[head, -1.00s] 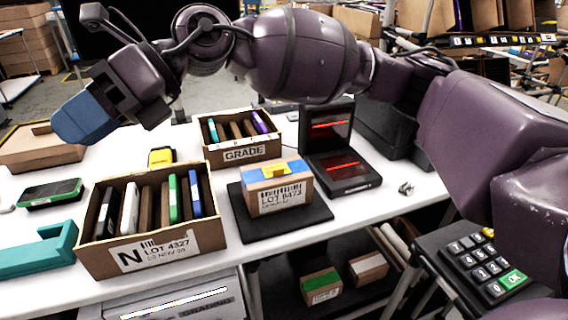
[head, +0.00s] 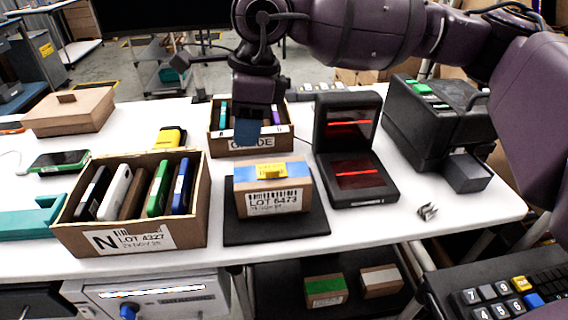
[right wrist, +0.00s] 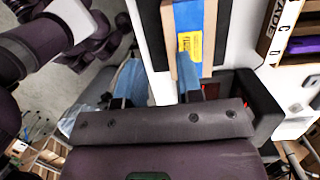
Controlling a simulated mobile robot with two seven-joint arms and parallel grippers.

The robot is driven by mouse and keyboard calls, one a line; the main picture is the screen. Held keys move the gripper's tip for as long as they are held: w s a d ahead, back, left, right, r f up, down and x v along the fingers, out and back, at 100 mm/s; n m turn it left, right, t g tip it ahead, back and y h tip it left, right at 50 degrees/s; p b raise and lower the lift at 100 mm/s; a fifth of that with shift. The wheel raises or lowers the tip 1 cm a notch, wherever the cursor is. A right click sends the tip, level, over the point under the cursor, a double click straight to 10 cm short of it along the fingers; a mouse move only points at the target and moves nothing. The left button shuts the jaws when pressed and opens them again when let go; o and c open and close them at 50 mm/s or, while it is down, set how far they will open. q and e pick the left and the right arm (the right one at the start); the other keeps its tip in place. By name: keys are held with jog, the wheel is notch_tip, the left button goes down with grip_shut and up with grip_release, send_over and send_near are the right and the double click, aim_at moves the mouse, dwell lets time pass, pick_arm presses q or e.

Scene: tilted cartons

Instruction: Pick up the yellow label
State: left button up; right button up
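The yellow label (head: 268,170) lies on the blue strip across the top of a small carton (head: 274,199) marked LOT 6473. The carton sits on a black mat (head: 262,230). My right gripper (head: 248,132) hangs pointing down, above and behind the carton, in front of the GRADE box. In the right wrist view the yellow label (right wrist: 190,44) shows just beyond one blue finger. The two fingers stand apart in that view, with nothing seen between them. My left gripper is not in view.
A carton (head: 150,241) marked LOT 4327 holds several upright devices at left. The GRADE box (head: 280,143) stands behind. A black scanner (head: 356,180) with red lines stands right of the carton. A yellow object (head: 170,138) lies behind the left carton. The table front right is mostly clear.

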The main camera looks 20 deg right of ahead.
jog(key=d+h, duration=0.2)
jog(key=d, duration=0.1)
jog(key=b, duration=0.1)
send_over(267, 171)
jog(key=f, duration=0.4)
jog(key=s+f, duration=0.1)
jog(key=f, duration=0.3)
jog(key=w+f+b, duration=0.1)
jog(key=f, duration=0.1)
jog(key=shift+f, duration=0.6)
jog(key=shift+r, duration=0.1)
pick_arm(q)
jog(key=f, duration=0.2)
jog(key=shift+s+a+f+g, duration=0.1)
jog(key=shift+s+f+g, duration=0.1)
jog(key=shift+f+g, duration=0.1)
pick_arm(e)
grip_shut()
